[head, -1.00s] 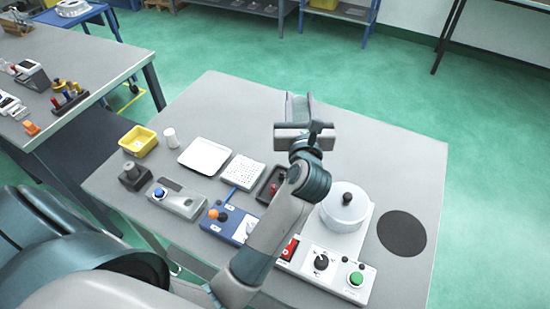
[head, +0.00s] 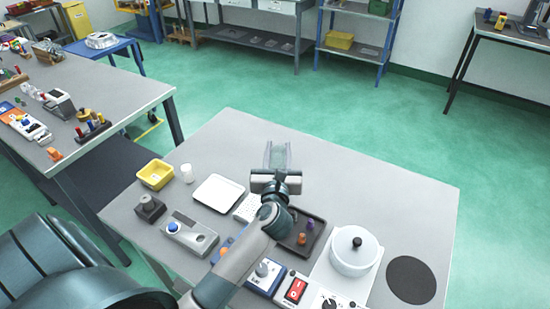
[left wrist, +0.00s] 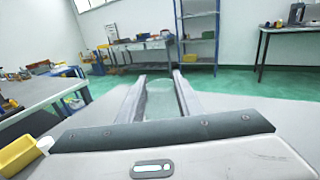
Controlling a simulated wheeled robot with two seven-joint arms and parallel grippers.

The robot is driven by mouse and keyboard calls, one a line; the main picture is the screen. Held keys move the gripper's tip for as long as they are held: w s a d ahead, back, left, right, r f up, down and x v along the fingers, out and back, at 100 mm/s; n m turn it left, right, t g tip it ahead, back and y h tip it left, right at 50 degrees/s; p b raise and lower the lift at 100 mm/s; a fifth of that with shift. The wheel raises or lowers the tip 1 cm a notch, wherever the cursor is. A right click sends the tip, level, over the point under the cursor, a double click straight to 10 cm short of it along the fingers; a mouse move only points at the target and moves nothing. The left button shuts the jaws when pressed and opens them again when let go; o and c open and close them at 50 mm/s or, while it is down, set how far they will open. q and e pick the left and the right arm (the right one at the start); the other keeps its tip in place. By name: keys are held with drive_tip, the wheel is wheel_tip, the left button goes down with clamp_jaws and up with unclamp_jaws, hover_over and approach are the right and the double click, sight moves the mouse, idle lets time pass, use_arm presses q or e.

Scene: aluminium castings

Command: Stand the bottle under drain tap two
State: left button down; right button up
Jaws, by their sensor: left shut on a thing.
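My left gripper (head: 278,156) is above the grey table's far half, its fingers pointing away toward the back edge. It is shut on a clear, see-through bottle, which shows faintly between the fingers in the left wrist view (left wrist: 162,100). The bottle's outline is hard to make out, and its base is hidden behind the gripper body. I cannot make out any drain tap, so I cannot tell where tap two is. My right gripper is not in view.
The grey table (head: 390,180) carries a yellow bin (head: 155,174), a white tray (head: 218,194), a dark tray (head: 301,236) with small pegs, a white lidded pot (head: 354,255) and a black disc (head: 411,280). Its far right is clear. Another loaded bench (head: 110,85) stands at left.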

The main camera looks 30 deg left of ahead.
use_arm(q)
drive_tip(key=shift+a+f, duration=0.3)
drive_tip(key=shift+a, duration=0.25)
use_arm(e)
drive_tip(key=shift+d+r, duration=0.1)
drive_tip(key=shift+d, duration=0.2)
use_arm(q)
drive_tip(key=shift+f, duration=0.1)
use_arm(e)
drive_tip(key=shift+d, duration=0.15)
use_arm(q)
drive_tip(key=shift+f, duration=1.9)
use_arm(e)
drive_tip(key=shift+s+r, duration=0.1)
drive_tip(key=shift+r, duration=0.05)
use_arm(q)
drive_tip(key=shift+f, duration=0.25)
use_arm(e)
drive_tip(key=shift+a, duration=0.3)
use_arm(q)
drive_tip(key=c, duration=1.3)
unclamp_jaws()
drive_tip(key=shift+r, duration=0.1)
